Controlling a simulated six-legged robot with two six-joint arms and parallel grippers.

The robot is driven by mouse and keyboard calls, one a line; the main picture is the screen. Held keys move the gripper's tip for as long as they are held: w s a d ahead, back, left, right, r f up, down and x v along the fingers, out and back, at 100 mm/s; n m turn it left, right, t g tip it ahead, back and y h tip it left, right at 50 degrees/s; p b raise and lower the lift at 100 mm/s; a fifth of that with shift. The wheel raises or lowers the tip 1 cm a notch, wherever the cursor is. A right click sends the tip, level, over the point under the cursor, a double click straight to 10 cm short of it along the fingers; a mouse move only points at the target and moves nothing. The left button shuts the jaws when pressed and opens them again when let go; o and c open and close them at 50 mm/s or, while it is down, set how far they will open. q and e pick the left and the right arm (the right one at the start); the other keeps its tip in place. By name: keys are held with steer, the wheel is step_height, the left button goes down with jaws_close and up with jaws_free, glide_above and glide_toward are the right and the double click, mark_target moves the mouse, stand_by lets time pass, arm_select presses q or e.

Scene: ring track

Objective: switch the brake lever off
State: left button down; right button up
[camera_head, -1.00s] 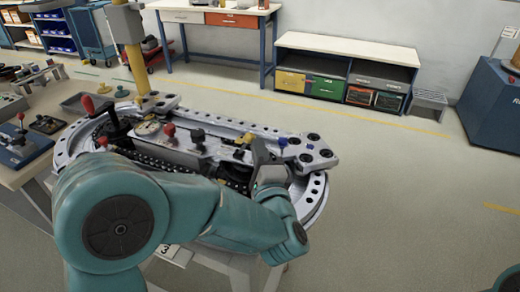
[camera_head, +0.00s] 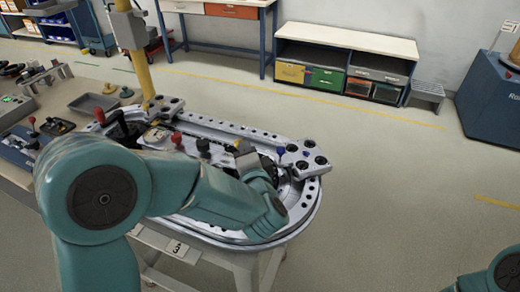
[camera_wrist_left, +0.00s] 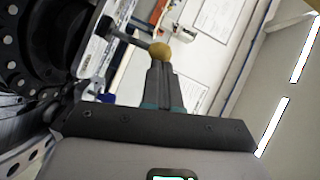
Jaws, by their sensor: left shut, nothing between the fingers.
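A ring track (camera_head: 300,215) on a stand carries several levers with ball knobs. They include red-knobbed levers (camera_head: 176,138), a black knob (camera_head: 203,145) and a blue knob (camera_head: 280,151). I cannot tell by a label which is the brake lever. My left gripper (camera_head: 243,153) is over the track, partly hidden by my own forearm. In the left wrist view its fingers (camera_wrist_left: 160,72) are shut and empty. A lever with a yellow ball knob (camera_wrist_left: 160,51) shows right at the fingertips; I cannot tell whether they touch. My right gripper is out of view.
A yellow post (camera_head: 143,70) with a grey box stands at the track's far left. A side table with a grey tray (camera_head: 98,103) and small levers is at the left. A workbench (camera_head: 215,8) and a drawer cabinet (camera_head: 345,50) stand behind.

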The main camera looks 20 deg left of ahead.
arm_select(q)
steer(key=a+n+p, duration=0.1)
steer(key=a+r+h+p, duration=0.1)
steer(key=shift+n+g+p, duration=0.3)
steer(key=shift+n+g, duration=0.1)
steer(key=shift+a+f+n+g+h+p, duration=0.2)
steer(key=shift+a+n+g+h+p, duration=0.1)
steer(key=shift+a+n+h+p, duration=0.6)
steer(key=shift+d, duration=0.1)
